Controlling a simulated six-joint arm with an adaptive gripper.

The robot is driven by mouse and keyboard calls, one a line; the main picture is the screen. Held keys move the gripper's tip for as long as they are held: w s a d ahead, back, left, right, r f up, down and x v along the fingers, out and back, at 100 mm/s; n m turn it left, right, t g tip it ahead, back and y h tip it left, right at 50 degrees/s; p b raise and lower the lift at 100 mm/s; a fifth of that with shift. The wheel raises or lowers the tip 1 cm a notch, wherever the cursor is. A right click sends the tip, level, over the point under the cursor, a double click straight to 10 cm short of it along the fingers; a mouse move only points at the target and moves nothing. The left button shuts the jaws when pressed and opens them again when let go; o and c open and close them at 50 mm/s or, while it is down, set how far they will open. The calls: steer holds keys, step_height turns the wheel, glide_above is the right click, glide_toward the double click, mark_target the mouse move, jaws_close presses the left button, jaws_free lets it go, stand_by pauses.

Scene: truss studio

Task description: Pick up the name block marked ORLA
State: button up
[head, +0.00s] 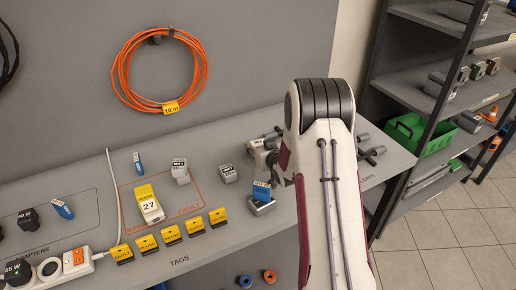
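A yellow-and-white device marked 27 (148,205) lies behind the row in a red outline. A blue piece (261,190) sits on a grey block near my gripper. A white power strip (78,265) is at front left. Shelves (418,100) stand right.

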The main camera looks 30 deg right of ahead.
mark_target(258, 142)
steer(key=c, duration=0.3)
steer(key=shift+r, duration=0.15)
steer(key=shift+r, duration=4.85)
